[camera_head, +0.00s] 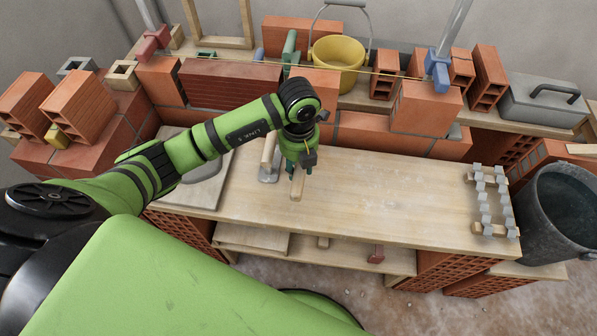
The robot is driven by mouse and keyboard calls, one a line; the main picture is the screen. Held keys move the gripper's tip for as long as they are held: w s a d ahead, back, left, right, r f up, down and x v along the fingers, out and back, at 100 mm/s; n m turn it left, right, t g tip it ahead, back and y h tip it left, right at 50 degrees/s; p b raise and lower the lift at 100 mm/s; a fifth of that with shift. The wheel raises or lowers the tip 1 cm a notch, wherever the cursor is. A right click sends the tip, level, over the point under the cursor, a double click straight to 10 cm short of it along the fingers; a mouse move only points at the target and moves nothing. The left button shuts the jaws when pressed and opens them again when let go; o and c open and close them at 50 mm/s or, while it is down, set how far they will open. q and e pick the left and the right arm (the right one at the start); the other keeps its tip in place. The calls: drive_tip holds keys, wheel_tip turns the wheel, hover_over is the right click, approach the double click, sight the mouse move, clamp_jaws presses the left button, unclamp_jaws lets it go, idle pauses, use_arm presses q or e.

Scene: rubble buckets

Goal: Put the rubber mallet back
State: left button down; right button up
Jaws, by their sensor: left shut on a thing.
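My left gripper (300,162) points down over the middle of the wooden bench top (380,197). It is shut on the rubber mallet, whose pale wooden handle (297,187) shows below the fingers, towards the front. The gripper hides the mallet's head, and I cannot tell whether the mallet touches the bench. My right gripper is not in view.
A tool with a wooden handle and grey base (268,178) stands close left of the gripper. Bricks and a yellow bucket (338,56) line the back. A rack with grey blocks (491,200) and a dark bucket (560,212) are right. The bench's middle right is clear.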

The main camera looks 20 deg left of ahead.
use_arm(q)
wheel_tip(320, 180, down, 4)
drive_tip(key=shift+r, duration=0.1)
drive_tip(key=shift+w, duration=0.1)
drive_tip(key=shift+f, duration=0.25)
drive_tip(key=c, duration=0.8)
unclamp_jaws()
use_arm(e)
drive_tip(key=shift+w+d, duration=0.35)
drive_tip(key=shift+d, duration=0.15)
